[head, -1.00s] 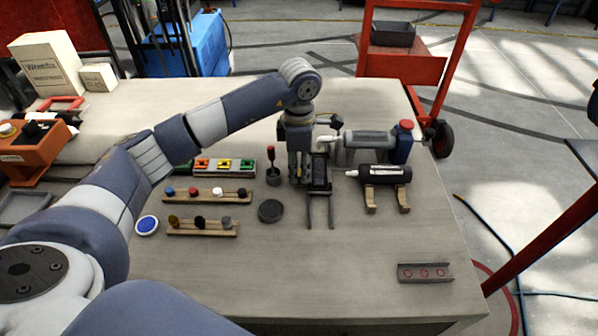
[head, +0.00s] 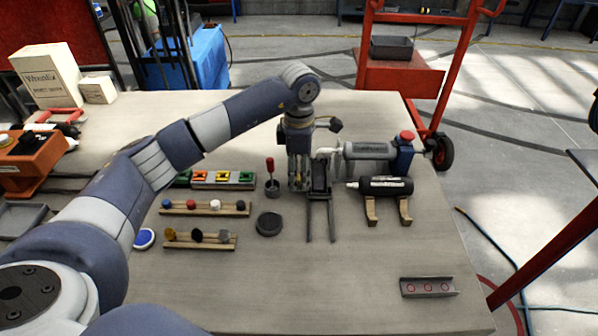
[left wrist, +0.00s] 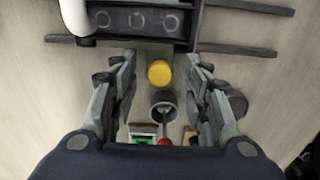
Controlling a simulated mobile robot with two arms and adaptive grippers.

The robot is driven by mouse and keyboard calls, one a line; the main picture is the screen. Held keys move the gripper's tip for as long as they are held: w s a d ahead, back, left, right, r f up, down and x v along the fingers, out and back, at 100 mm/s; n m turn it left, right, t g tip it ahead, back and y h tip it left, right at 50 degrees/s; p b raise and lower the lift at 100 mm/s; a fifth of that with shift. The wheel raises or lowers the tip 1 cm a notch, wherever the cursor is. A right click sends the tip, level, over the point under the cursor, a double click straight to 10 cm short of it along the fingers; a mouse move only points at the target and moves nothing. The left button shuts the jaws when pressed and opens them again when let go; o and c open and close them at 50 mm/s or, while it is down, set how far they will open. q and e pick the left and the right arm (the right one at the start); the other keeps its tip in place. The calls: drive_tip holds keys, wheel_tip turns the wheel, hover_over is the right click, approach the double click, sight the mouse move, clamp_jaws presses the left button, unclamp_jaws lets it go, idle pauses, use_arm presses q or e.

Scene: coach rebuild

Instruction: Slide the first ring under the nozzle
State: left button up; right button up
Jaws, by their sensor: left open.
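A dark sliding carrier (head: 319,178) sits on two dark rails near the middle of the bench. In the left wrist view the carrier (left wrist: 153,20) shows three faint rings in a row along its top. The white nozzle (head: 327,151) of the grey dispenser (head: 366,151) points toward the carrier; a white rounded part, likely this nozzle, shows beside the leftmost ring in the left wrist view (left wrist: 76,16). My left gripper (head: 299,188) points down just left of the carrier. It is open, its fingers (left wrist: 158,68) apart, with a yellow disc (left wrist: 159,73) visible between them.
A cup with a red-handled tool (head: 271,186) stands left of the gripper. A dark round disc (head: 268,223), racks of coloured knobs (head: 206,209) and a black cartridge (head: 386,186) on wooden supports lie nearby. The front right holds a tray with red circles (head: 428,287).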

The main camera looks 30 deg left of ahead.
use_arm(q)
wheel_tip(320, 180, up, 12)
idle(0.4)
drive_tip(key=shift+f, duration=0.1)
